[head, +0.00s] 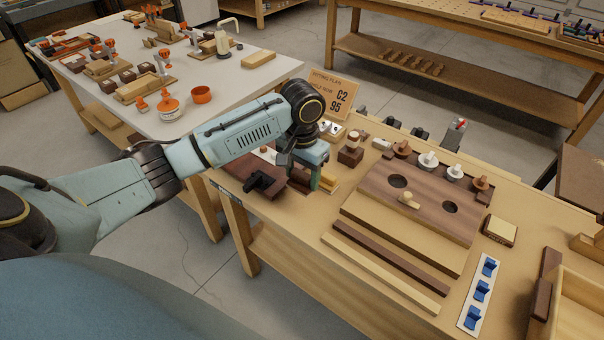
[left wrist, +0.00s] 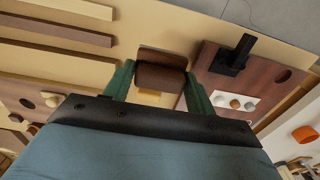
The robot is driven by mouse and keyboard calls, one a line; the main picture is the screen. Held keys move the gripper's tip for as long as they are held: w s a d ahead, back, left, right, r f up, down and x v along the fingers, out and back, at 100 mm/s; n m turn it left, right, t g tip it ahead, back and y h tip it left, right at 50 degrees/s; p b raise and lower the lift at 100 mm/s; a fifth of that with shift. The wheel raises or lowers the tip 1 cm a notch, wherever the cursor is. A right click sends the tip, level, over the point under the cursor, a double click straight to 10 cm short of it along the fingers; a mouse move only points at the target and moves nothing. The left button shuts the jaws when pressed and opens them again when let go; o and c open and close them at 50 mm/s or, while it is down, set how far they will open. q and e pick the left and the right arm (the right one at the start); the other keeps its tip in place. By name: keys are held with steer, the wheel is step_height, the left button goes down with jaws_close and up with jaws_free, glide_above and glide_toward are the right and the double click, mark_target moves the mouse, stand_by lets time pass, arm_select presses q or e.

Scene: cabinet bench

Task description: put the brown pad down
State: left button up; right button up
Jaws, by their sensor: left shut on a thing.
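The brown pad (left wrist: 160,75) sits between the two green fingers of my left gripper (left wrist: 158,84) in the left wrist view. The fingers are shut on its sides. In the head view my left gripper (head: 312,178) points down over the left end of the bench, just right of a dark board with a black handle (head: 262,182). The pad is mostly hidden by the gripper there, and I cannot tell whether it touches the bench. My right gripper is in neither view.
A yellow block (head: 328,182) and a brown block with a light peg (head: 350,152) stand close to the gripper. A brown board with holes (head: 425,190) and long strips (head: 385,262) lie to the right. The bench edge is near on the left.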

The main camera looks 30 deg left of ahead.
arm_select(q)
steer(key=shift+r, duration=0.15)
step_height(320, 180, down, 10)
steer(key=shift+f+b, duration=0.1)
steer(key=shift+b, duration=0.85)
steer(key=o, duration=0.9)
step_height(320, 180, up, 12)
steer(key=shift+r+p, duration=0.1)
steer(key=shift+p, duration=1.1)
